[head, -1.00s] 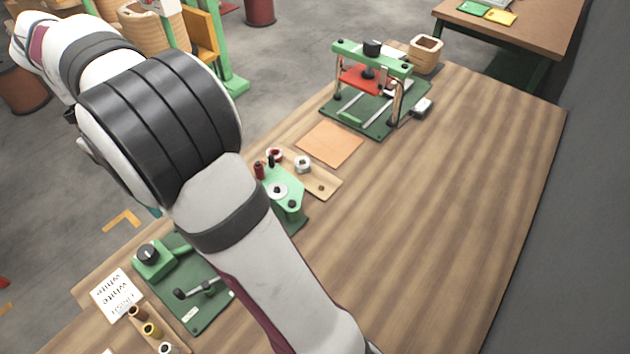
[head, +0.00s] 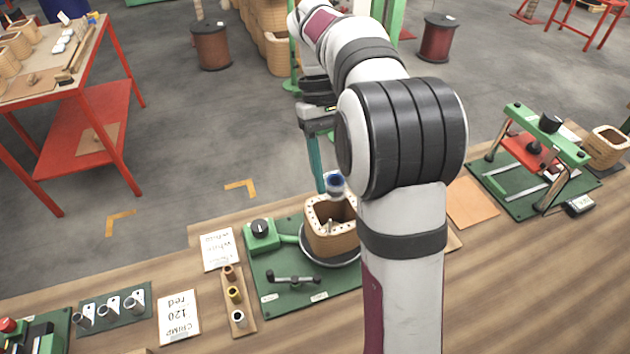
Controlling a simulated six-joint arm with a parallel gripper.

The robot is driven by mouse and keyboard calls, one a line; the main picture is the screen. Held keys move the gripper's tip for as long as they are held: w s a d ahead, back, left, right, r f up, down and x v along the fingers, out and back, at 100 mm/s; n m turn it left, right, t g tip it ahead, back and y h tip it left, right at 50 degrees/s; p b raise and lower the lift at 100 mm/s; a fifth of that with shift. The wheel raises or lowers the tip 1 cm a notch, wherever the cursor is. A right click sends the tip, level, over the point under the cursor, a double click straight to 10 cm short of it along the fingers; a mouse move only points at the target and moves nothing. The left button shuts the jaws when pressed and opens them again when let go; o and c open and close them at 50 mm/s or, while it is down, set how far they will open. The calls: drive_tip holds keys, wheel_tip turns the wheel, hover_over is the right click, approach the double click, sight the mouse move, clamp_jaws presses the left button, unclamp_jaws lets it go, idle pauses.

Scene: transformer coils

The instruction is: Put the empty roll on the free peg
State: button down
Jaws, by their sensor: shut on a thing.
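My gripper (head: 328,172) hangs over the back edge of the bench, with one long teal finger showing. It is shut on a small roll (head: 335,186), blue with a pale part, at the fingertips. My arm hides part of the grip. In the picture the roll is just above the open top of a wooden coil form (head: 331,238). Whether they touch, I cannot tell. I cannot make out a free peg; my arm covers part of the bench.
The coil form stands on a dark round plate on a green board (head: 280,297) with a black-knobbed unit (head: 260,236). A green press (head: 536,150) and an orange mat (head: 473,202) lie to the right. Cards (head: 179,316) lie in front left. The right foreground bench is clear.

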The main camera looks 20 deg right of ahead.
drive_tip(key=s+d+f+n+h, duration=0.1)
drive_tip(key=s+d+f+n, duration=0.1)
drive_tip(key=d+f, duration=0.55)
drive_tip(key=s+d+f+n, duration=0.15)
drive_tip(key=d+f, duration=0.25)
drive_tip(key=d, duration=0.7)
drive_tip(key=s+d+f+n+h, duration=0.1)
drive_tip(key=d+f+n, duration=0.1)
drive_tip(key=d+f, duration=0.55)
drive_tip(key=shift+d+f, duration=0.3)
drive_tip(key=shift+f, duration=0.7)
drive_tip(key=shift+d+f, duration=0.25)
drive_tip(key=shift+f, duration=0.7)
drive_tip(key=shift+f, duration=0.45)
drive_tip(key=shift+f, duration=0.45)
drive_tip(key=shift+f, duration=0.25)
drive_tip(key=shift+f, duration=0.3)
